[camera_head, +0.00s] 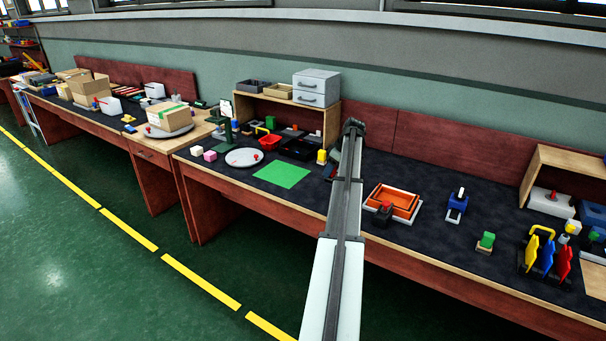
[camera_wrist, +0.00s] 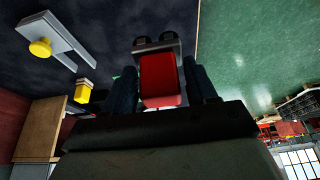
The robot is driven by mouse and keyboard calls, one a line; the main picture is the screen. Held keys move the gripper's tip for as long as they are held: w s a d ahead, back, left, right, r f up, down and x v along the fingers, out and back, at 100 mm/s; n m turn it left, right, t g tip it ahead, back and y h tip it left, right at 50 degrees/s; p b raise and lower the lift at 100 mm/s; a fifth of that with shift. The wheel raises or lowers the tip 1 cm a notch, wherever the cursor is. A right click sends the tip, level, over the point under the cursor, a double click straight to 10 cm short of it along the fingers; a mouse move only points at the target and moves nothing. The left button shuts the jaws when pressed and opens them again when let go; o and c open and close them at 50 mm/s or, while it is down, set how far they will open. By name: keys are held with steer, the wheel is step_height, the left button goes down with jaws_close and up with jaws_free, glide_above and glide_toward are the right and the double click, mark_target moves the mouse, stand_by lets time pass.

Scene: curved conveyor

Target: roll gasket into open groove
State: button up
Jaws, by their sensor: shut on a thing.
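In the wrist view my gripper (camera_wrist: 163,78) has its two dark fingers on either side of a red block-like tool (camera_wrist: 160,80) and is shut on it. A grey bracket with two dark round ends (camera_wrist: 156,44) sits at the tool's far end. In the head view my arm hides most of the gripper and the held tool. A grey U-shaped frame (camera_wrist: 72,42) with a yellow knob lies on the dark mat in the wrist view, apart from my gripper. I cannot make out for certain the gasket or the open groove.
An orange tray (camera_head: 403,194) on a white base stands right of my arm. A blue block piece (camera_head: 457,203), a green block (camera_head: 487,240) and a rack of coloured plates (camera_head: 547,256) are farther right. A green sheet (camera_head: 282,174) lies left, with a cluttered wooden shelf behind.

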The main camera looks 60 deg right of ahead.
steer(key=s+d, duration=0.6)
steer(key=s, duration=0.4)
steer(key=s+d+r, duration=0.1)
steer(key=s+d, duration=0.5)
steer(key=s, duration=0.4)
steer(key=s+d, duration=0.7)
steer(key=s, duration=0.4)
steer(key=shift+w+a+f, duration=0.15)
steer(key=shift+f, duration=1.35)
steer(key=shift+w+a+f, duration=0.1)
steer(key=shift+f, duration=1.4)
steer(key=shift+w+f, duration=0.65)
steer(key=shift+f, duration=0.2)
steer(key=shift+c, duration=0.3)
steer(key=shift+w, duration=6.75)
steer(key=shift+s, duration=7.35)
steer(key=shift+r, duration=4)
